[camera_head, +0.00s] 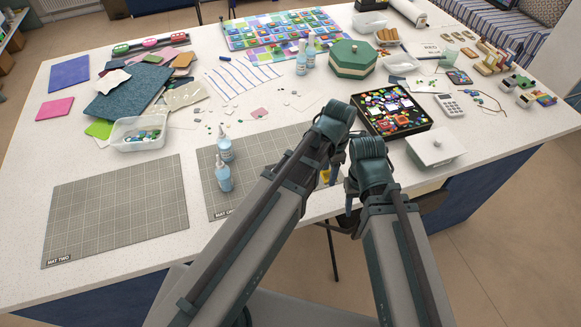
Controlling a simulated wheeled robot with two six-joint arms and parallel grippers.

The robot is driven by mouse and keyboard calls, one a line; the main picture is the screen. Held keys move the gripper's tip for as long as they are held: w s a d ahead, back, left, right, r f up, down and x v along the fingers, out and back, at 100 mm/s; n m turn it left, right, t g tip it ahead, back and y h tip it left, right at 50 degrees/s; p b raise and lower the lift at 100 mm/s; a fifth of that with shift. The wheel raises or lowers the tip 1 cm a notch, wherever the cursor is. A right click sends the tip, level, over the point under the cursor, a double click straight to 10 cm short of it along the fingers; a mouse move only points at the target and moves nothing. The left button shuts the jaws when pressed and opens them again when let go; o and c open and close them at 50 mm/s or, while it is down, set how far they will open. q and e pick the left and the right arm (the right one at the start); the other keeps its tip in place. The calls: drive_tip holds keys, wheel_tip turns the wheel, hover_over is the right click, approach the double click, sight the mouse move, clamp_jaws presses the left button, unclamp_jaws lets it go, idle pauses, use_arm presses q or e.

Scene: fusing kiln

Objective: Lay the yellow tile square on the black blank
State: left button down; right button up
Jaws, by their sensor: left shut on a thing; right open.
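A small yellow piece (325,176), which looks like the yellow tile, shows at the fingers of my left gripper (327,169). The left gripper is shut on it, over the near edge of the table beside the right end of a grey mat. My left arm hides most of the tile and the mat area around it. My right gripper (349,205) is open and points down at the table's near edge, just right of and lower than the left one. I cannot make out the black blank; my arms cover part of the table.
Two glue bottles (223,178) stand on the partly covered grey mat (217,204). Mat two (115,210) lies bare on the left. A black box of colourful pieces (415,128) and a white lidded box (437,147) stand right of my grippers. A clear tub (138,143) sits behind mat two.

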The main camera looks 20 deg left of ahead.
use_arm(q)
drive_tip(key=shift+s+d, duration=0.25)
drive_tip(key=shift+d, duration=0.35)
drive_tip(key=shift+s+d, duration=0.2)
drive_tip(key=shift+d, duration=0.35)
drive_tip(key=w+a, duration=0.1)
drive_tip(key=a, duration=0.3)
drive_tip(key=w+a+f+b, duration=0.1)
drive_tip(key=w+a, duration=0.1)
drive_tip(key=a, duration=0.3)
drive_tip(key=w+a, duration=0.2)
drive_tip(key=a, duration=0.3)
drive_tip(key=shift+f, duration=0.2)
drive_tip(key=shift+w+a, duration=0.1)
drive_tip(key=shift+w+a, duration=0.1)
drive_tip(key=shift+a, duration=0.2)
drive_tip(key=f+b, duration=0.1)
drive_tip(key=b, duration=0.1)
drive_tip(key=f+b, duration=0.2)
drive_tip(key=shift+a+f, duration=0.2)
drive_tip(key=shift+f, duration=0.1)
drive_tip(key=shift+f, duration=0.1)
drive_tip(key=shift+f, duration=0.15)
drive_tip(key=shift+c, duration=1.3)
unclamp_jaws()
